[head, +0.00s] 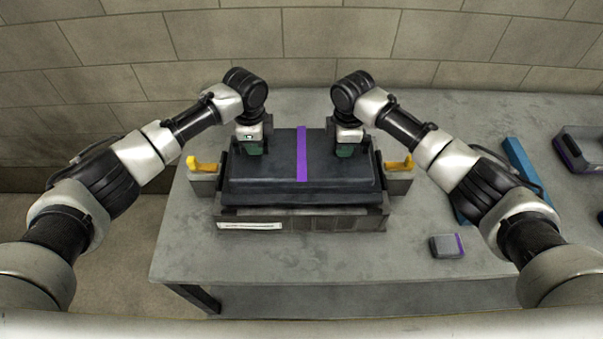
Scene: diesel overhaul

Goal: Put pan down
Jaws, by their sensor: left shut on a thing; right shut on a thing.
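The pan (262,178) is a dark grey rectangular block with a purple stripe across its middle. It sits on or just above a grey base (330,220) with a white label on its front; I cannot tell whether a gap is left between them. My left gripper (252,150) is shut on the pan near its left end, from above. My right gripper (346,151) is shut on the pan near its right end. The fingertips are partly hidden. Yellow clamps stand on the left side (203,165) and the right side (399,165) of the base.
The grey table (195,245) carries the base. A small grey block with a purple edge (445,246) lies at the front right. A blue bar (522,160) and a dark tray with purple trim (570,155) lie further right. A stone block wall stands behind.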

